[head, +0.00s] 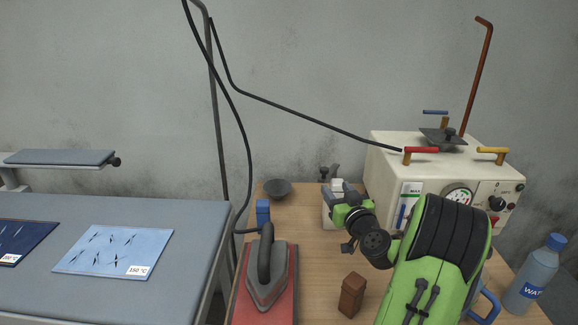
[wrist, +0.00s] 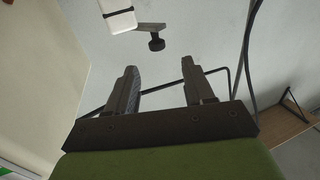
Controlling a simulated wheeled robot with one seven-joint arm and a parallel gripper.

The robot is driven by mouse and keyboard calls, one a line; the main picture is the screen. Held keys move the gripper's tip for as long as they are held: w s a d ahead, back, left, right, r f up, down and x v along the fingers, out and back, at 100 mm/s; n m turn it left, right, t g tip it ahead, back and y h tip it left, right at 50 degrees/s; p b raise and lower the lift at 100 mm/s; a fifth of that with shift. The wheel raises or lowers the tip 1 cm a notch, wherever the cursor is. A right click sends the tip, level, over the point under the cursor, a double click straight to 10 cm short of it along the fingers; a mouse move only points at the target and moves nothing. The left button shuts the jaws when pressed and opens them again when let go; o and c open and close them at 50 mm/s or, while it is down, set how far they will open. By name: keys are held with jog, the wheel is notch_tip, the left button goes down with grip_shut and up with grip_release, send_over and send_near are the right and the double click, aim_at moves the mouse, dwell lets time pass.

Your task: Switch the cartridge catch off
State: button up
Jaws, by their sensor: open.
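A white unit (head: 329,217) stands on the wooden bench left of the cream boiler, partly hidden behind my arm. A dark lever with a round knob, which looks like the cartridge catch (head: 335,170), shows at its top. In the wrist view the catch (wrist: 152,30) sticks out to the right from a white body (wrist: 119,18), its knob hanging at the end. My gripper (wrist: 159,68) is open and empty, its two dark fingers apart. The knob lies ahead of the fingertips, between them in the picture and not touching.
The cream boiler (head: 385,170) with gauge and coloured handles stands close at right. An iron (head: 267,275) rests on a red pad. A brown block (head: 351,295), blue block (head: 263,213), dark bowl (head: 278,189) and water bottle (head: 536,275) stand around. A black hose hangs behind.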

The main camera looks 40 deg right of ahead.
aim_at(324, 172)
jog(key=p+x, duration=0.1)
jog(key=x, duration=0.4)
jog(key=p+x, duration=0.2)
jog(key=x, duration=0.4)
jog(key=shift+s+d, duration=0.1)
jog(key=shift+d, duration=0.1)
jog(key=shift+f, duration=0.1)
grip_shut()
